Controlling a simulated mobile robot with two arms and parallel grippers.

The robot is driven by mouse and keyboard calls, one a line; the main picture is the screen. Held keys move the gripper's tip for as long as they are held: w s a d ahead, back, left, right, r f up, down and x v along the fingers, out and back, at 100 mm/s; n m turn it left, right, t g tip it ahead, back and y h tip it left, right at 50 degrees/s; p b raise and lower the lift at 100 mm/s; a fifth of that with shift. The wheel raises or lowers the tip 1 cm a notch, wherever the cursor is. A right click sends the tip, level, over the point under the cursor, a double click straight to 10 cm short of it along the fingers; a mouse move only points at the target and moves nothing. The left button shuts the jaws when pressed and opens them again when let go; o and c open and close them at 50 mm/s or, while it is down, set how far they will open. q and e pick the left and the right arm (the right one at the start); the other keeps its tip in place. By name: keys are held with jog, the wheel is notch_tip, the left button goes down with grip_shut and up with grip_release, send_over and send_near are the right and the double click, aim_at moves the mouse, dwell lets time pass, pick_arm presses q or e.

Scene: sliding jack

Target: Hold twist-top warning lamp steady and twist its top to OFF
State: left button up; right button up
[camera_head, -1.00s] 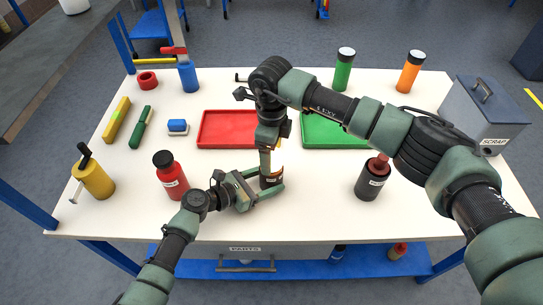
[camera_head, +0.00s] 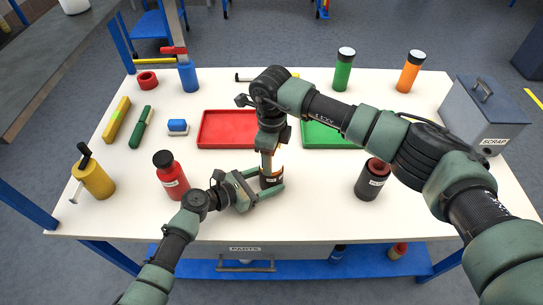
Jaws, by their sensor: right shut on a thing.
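The warning lamp (camera_head: 271,182) stands upright near the front middle of the table, with a dark base bearing a pale label and an orange upper part. Its top is largely hidden by my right gripper (camera_head: 272,154), which comes down from above and is shut on it. My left gripper (camera_head: 268,182) lies low and level, with one finger on each side of the lamp's base. Whether its fingers press on the base cannot be made out.
A red bottle (camera_head: 172,176) stands left of my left gripper. A dark canister with a red rim (camera_head: 372,181) stands to the right. Red (camera_head: 227,143) and green (camera_head: 325,145) trays lie behind. The grey scrap bin (camera_head: 484,112) is at the right edge.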

jog(key=m, duration=0.5)
jog(key=shift+m, duration=0.4)
jog(key=m, duration=0.5)
jog(key=shift+m, duration=0.4)
pick_arm(q)
jog(key=shift+f, duration=0.1)
pick_arm(e)
jog(key=o, duration=1.4)
notch_tip(320, 180, up, 12)
jog(key=shift+r, duration=0.1)
